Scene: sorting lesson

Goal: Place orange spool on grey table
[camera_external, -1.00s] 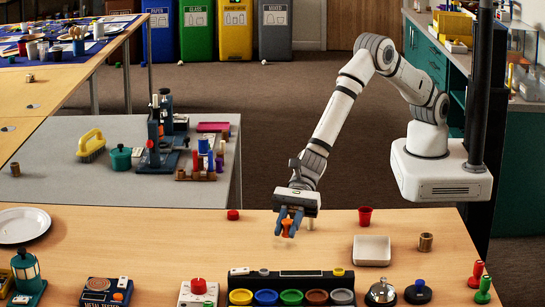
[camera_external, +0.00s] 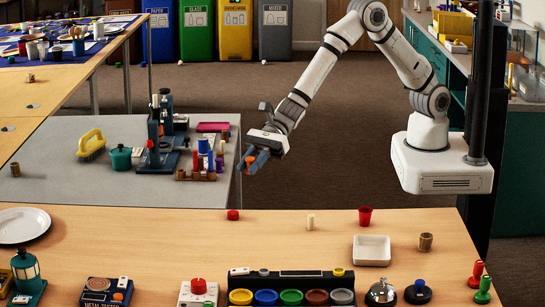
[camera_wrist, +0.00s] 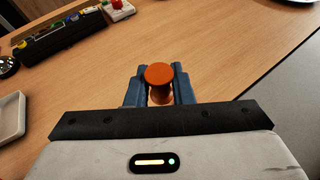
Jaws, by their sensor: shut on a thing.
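The orange spool (camera_wrist: 159,74) is held between the blue fingers of my gripper (camera_wrist: 159,88) in the wrist view. In the external view my gripper (camera_external: 250,163) is shut on the orange spool (camera_external: 250,160), raised in the air by the right edge of the grey table as seen in the picture. The grey table (camera_external: 105,187) stands at the left, behind the wooden table. Its front middle is bare. The fingers partly hide the spool.
On the grey table are a yellow brush (camera_external: 91,145), a green pot (camera_external: 121,158), a blue microscope-like stand (camera_external: 157,140) and a rack of coloured pieces (camera_external: 203,165). The wooden table (camera_external: 270,235) holds a red cap (camera_external: 233,215), a pale peg (camera_external: 310,222) and a white tray (camera_external: 372,250).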

